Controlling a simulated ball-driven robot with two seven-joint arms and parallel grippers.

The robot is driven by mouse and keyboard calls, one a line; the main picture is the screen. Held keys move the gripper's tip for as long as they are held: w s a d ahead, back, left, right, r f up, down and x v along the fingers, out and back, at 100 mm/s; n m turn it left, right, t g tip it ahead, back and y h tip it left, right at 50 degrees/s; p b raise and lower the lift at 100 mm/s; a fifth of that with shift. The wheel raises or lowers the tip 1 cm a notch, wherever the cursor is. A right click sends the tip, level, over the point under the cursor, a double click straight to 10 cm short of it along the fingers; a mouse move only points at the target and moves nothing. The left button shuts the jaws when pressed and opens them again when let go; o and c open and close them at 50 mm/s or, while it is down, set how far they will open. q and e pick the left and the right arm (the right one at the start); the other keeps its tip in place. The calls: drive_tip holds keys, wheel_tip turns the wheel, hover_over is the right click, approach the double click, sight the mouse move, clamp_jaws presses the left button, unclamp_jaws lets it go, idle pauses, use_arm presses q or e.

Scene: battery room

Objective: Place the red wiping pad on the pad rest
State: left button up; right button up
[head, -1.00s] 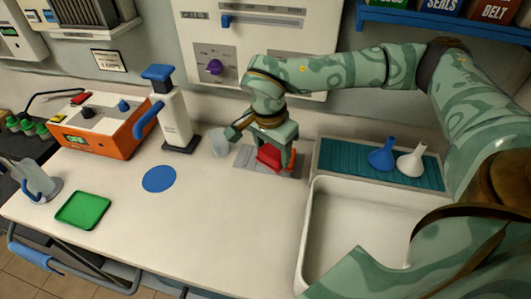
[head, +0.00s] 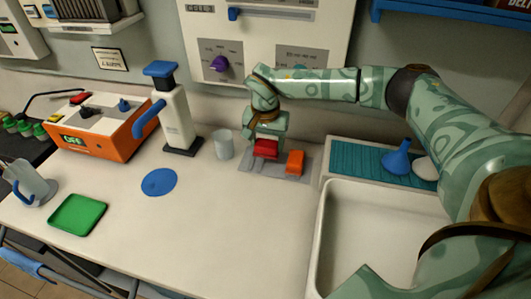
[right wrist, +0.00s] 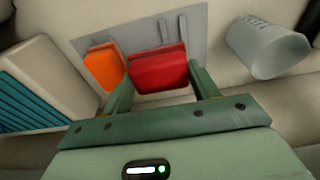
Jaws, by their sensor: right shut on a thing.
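The red wiping pad (head: 265,148) is between the fingers of my right gripper (head: 265,143), which is shut on it. The pad also shows between both fingers in the right wrist view (right wrist: 157,69). It is over a flat grey plate with raised ribs (head: 262,170), which looks like the pad rest. I cannot tell whether the pad touches the plate. An orange block (head: 295,162) sits on the plate just right of the red pad, a small gap apart. My left gripper is not in view.
A clear beaker (head: 223,145) stands close left of the plate. A white dispenser (head: 176,118) is farther left. The teal drain mat (head: 355,160) with funnels and the white sink (head: 375,235) lie to the right. The front counter is clear around the blue disc (head: 159,182).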

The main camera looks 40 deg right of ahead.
sight(266, 150)
drive_tip(key=shift+w+d+f, duration=0.1)
drive_tip(key=shift+w+f, duration=0.1)
drive_tip(key=shift+f, duration=0.1)
wheel_tip(266, 150, down, 3)
drive_tip(key=shift+f+b, duration=0.15)
drive_tip(key=shift+b, duration=0.55)
drive_tip(key=o, duration=0.9)
drive_tip(key=r+p, duration=0.1)
drive_tip(key=r, duration=0.3)
drive_tip(key=r+p, duration=0.1)
drive_tip(key=r, duration=0.3)
drive_tip(key=s+a+r+p, duration=0.1)
drive_tip(key=r, duration=0.3)
drive_tip(key=shift+r+p, duration=0.15)
drive_tip(key=shift+p, duration=0.25)
